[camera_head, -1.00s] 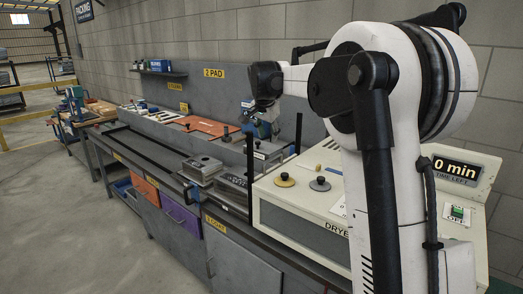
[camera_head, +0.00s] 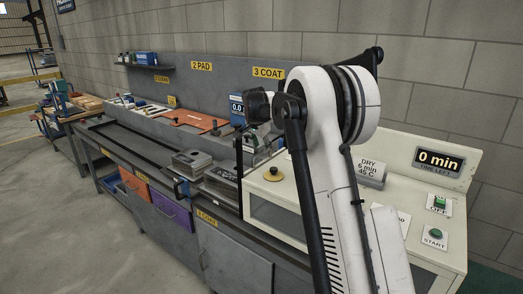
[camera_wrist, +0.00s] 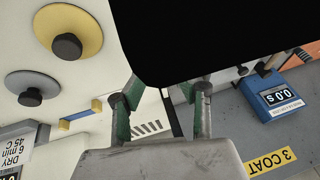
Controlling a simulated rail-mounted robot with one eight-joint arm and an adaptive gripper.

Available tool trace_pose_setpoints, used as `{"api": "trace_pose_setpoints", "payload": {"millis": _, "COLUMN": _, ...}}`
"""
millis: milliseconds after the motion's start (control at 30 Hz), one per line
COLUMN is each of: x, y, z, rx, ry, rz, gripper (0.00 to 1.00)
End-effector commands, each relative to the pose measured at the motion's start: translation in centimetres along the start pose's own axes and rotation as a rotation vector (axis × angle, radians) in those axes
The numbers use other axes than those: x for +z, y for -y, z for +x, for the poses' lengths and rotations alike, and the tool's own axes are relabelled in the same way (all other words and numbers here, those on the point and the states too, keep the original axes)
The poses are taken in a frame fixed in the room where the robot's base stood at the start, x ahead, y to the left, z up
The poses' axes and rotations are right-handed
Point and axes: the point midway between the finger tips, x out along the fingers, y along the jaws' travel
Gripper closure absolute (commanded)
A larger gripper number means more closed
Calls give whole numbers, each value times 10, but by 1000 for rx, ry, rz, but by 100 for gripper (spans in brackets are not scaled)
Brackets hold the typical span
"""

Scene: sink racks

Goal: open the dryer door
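The dryer (camera_head: 455,178) is a cream box at the right in the head view, with a sloped control panel. Its front has a dark window (camera_head: 290,222); my arm covers much of this face, and I cannot make out a door handle or edge. The part of the front that shows looks closed. My gripper (camera_wrist: 160,92) has its fingers apart in the wrist view, with nothing seen gripped; a large black shape hides the area beyond the tips. In the head view my wrist is above the dryer's left end, near the back wall panel.
A yellow disc with a black knob (camera_head: 273,175) sits on the dryer top; a grey disc (camera_wrist: 32,92) shows beside it in the wrist view. The panel has a green START button (camera_head: 435,233). A blue timer box (camera_wrist: 272,95) stands nearby. Floor at front left is clear.

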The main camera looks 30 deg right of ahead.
Motion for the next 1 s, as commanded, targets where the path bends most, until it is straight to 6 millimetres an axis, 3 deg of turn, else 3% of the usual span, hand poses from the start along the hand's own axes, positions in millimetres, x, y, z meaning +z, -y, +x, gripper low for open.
{"api": "trace_pose_setpoints", "payload": {"millis": 233, "x": 0, "y": 0, "z": 27, "rx": 0, "ry": 0, "rz": 0, "gripper": 68}}
{"api": "trace_pose_setpoints", "payload": {"millis": 600, "x": 0, "y": 0, "z": 32, "rx": 0, "ry": 0, "rz": 0, "gripper": 68}}
{"api": "trace_pose_setpoints", "payload": {"millis": 833, "x": 0, "y": 0, "z": 32, "rx": 0, "ry": 0, "rz": 0, "gripper": 98}}
{"api": "trace_pose_setpoints", "payload": {"millis": 1000, "x": 0, "y": 0, "z": 32, "rx": 0, "ry": 0, "rz": 0, "gripper": 100}}
